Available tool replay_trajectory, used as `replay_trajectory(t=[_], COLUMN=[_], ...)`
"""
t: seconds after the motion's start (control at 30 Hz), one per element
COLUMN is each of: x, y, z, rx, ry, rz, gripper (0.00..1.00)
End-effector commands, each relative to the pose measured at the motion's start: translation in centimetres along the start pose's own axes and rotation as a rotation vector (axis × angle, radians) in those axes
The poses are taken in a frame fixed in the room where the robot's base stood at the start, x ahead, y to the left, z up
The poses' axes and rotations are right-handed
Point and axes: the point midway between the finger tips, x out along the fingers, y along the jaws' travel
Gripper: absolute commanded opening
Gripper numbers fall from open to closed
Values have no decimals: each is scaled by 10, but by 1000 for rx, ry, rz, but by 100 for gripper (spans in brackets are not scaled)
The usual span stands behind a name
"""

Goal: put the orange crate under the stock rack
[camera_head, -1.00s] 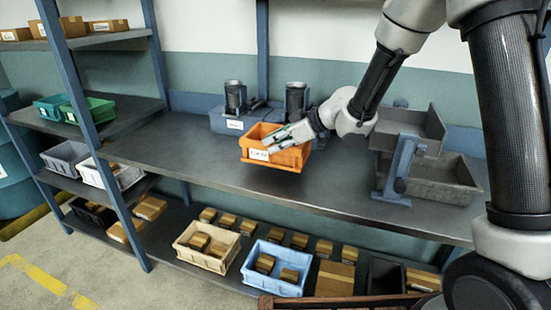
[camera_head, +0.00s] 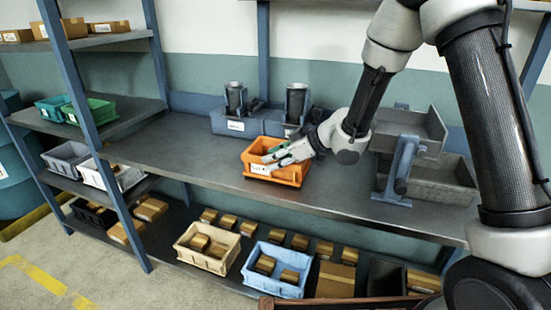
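The orange crate (camera_head: 286,177) is near the middle of the dark bench top (camera_head: 190,150), with a white label on its front. My gripper (camera_head: 270,156) reaches in from the right, with its fingers over the crate's interior. The fingers appear closed on the crate, but the exact contact is too small to see. I cannot tell whether the crate's underside touches the bench. Which thing is the stock rack is not clear; a blue-posted shelf unit (camera_head: 74,80) with bins stands at the left.
Grey holders with dark cylinders (camera_head: 237,98) stand behind the crate. A grey tray stand (camera_head: 402,165) is to the right. The lower shelf holds a beige crate (camera_head: 208,263), a blue crate (camera_head: 275,284) and cardboard boxes. The bench top left of the crate is clear.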

Motion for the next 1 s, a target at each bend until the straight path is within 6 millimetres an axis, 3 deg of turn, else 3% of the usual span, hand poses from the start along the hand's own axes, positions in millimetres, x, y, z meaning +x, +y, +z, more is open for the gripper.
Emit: replay_trajectory(t=[0.27,0.7,1.0], x=[-6,-96,-121], y=[0,1,0], z=[-2,-2,-2], rx=[-1,0,1], ry=[0,1,0], rz=[1,3,-2], gripper=[35,35,35])
